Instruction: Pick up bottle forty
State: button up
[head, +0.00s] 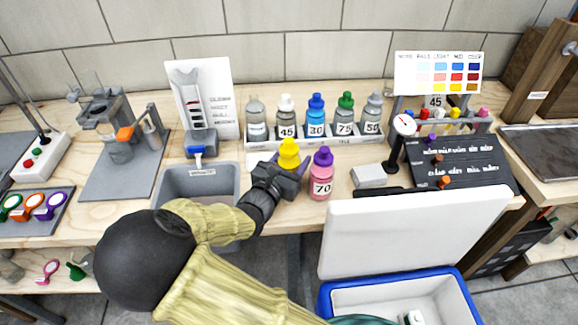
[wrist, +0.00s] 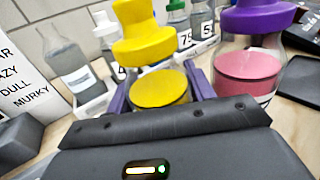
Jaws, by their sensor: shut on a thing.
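A bottle with a yellow cap (head: 289,150) stands near the front of the bench, left of the pink bottle. My gripper (head: 286,168) is shut around this bottle's body. In the wrist view the yellow cap (wrist: 140,42) and yellow contents (wrist: 158,90) sit between my two purple fingers. Its number label is hidden, so I cannot read whether it says forty. I cannot tell whether its base touches the bench. No other bottle in view shows a readable 40.
The pink bottle marked 70 (head: 321,178) stands close on the right. A white rack (head: 262,147) behind holds several bottles, with 45, 30, 75 and 50 readable. A grey bin (head: 200,177) is at left; a blue cooler with a raised white lid (head: 398,228) is in front.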

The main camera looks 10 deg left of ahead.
notch_tip(320, 180, up, 10)
jog(key=shift+r+p, duration=0.1)
jog(key=shift+p, duration=1)
jog(key=shift+a, duration=0.1)
